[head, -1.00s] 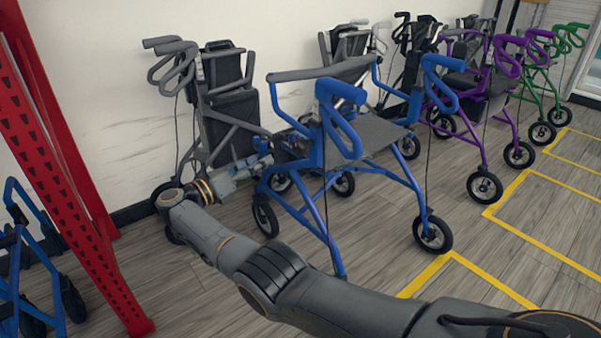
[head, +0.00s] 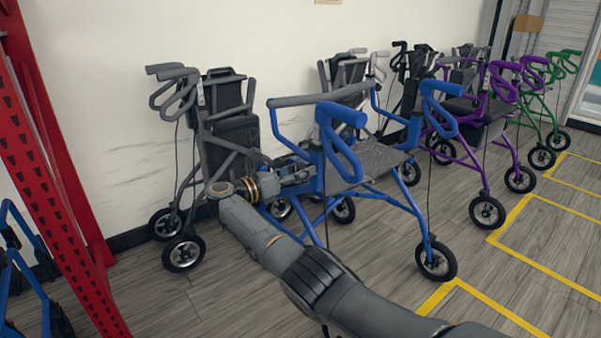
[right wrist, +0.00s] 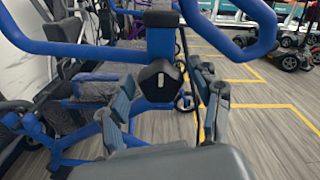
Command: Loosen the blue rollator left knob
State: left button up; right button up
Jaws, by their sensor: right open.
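The blue rollator (head: 400,192) stands unfolded in the middle of the head view. In the right wrist view its blue frame (right wrist: 60,48) spreads across the picture, and a black faceted knob (right wrist: 160,82) sits on an upright blue tube. My right gripper (head: 303,172) is at the rollator's left side in the head view. In the right wrist view the right gripper (right wrist: 168,100) is open, with one finger on each side of the knob and gaps between. I cannot make out the knob in the head view. My left gripper is not in view.
A folded grey rollator (head: 228,130) stands against the wall behind my right arm. A purple rollator (head: 478,115) and a green one (head: 548,98) stand further right. A red rack post (head: 50,165) is at the left. Yellow lines (head: 500,312) mark the bare wooden floor.

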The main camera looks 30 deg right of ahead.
jog(key=shift+d, duration=0.35)
jog(key=c, duration=1.2)
jog(key=shift+o, duration=0.2)
